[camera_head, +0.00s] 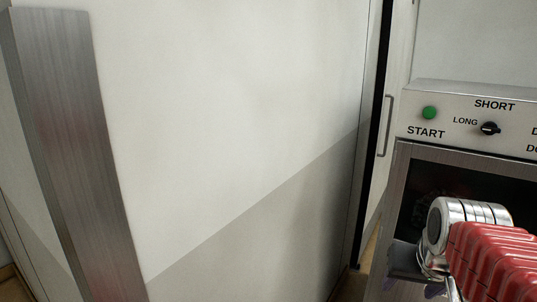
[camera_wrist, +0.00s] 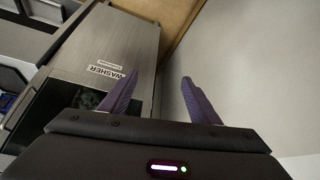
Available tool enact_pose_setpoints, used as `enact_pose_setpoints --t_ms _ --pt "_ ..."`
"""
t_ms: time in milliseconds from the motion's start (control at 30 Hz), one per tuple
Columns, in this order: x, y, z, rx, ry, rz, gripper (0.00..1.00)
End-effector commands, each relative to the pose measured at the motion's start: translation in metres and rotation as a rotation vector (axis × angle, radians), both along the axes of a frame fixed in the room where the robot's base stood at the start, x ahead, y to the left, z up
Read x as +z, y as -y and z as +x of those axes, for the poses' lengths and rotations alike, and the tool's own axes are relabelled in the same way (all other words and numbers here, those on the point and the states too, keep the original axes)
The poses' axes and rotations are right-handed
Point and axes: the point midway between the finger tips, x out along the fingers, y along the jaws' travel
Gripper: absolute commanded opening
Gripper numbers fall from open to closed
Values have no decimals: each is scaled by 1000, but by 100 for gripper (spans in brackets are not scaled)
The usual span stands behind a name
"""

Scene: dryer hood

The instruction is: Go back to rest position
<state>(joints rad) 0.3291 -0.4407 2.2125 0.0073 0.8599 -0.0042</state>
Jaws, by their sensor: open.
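My gripper (camera_wrist: 157,85) is open in the wrist view. Its two purple fingers stand apart with nothing between them. Beyond the left finger is a grey metal machine front (camera_wrist: 140,45) with a label reading WASHER; beyond the right finger is a pale wall (camera_wrist: 260,60). In the head view my red arm with silver joint rings shows at the lower right, in front of the machine with the dark window. The gripper fingers are mostly hidden there.
A control panel (camera_head: 460,118) at the right carries a green START button (camera_head: 429,112) and a black knob (camera_head: 489,128) marked LONG and SHORT. A vertical handle (camera_head: 386,125) is left of it. A metal post (camera_head: 75,150) stands at the far left before a pale wall (camera_head: 230,110).

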Motion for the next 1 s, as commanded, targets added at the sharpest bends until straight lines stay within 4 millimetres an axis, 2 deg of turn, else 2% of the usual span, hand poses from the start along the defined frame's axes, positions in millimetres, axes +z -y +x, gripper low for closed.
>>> enact_pose_setpoints --t_ms 33,100,300,400,500,667,1000 --pt "-11 -17 -14 32 -17 5 56" --pt "-26 -37 -31 72 -41 11 56" --pt "-58 -84 -75 187 -77 14 56" --pt "-63 -101 -87 244 -65 8 56" --pt "-58 -115 -92 291 -37 2 56" --pt "-52 -125 -92 327 -18 -3 56" --pt "-52 -125 -91 328 -19 -2 56"
